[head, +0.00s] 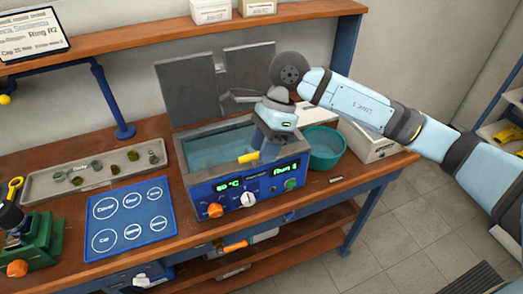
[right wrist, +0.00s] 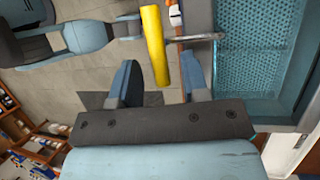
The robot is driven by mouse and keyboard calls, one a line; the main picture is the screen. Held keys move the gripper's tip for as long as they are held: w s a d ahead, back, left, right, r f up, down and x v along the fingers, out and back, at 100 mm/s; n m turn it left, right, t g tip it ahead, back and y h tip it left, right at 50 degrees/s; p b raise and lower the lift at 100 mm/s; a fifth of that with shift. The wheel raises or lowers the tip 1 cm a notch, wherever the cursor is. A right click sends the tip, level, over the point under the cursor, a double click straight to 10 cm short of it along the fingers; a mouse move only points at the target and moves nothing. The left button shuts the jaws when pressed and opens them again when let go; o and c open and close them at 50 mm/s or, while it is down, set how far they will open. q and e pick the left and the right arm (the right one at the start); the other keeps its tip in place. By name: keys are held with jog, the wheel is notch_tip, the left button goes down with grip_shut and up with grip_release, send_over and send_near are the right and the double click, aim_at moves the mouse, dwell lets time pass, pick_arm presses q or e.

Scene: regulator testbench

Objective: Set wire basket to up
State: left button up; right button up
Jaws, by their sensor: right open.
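The bath (head: 243,190) is a grey tank with a blue front panel and pale blue liquid. The wire basket shows as a perforated blue-tinted mesh (right wrist: 255,50) inside the tank in the right wrist view; the head view does not show its height clearly. Its yellow handle (head: 248,158) sticks out over the front rim, and in the right wrist view the yellow handle (right wrist: 155,45) sits on a thin metal rod. My right gripper (right wrist: 163,78) is open and empty, with the handle at the gap between its fingertips; contact is not clear. My left gripper is not in view.
Grey lid panels (head: 185,90) stand behind the bath. A teal bowl (head: 323,148) and a white box (head: 372,142) are to its right. A blue mat (head: 130,220) and a tray of small parts (head: 60,183) lie left. A wooden shelf (head: 160,38) runs above.

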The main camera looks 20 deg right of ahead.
jog(key=shift+x, duration=1)
grip_shut()
notch_tip(320, 180, up, 7)
jog(key=shift+f, duration=0.1)
jog(key=shift+w, duration=0.1)
jog(key=shift+c, duration=1)
grip_release()
jog(key=shift+r, duration=0.2)
jog(key=shift+o, duration=1)
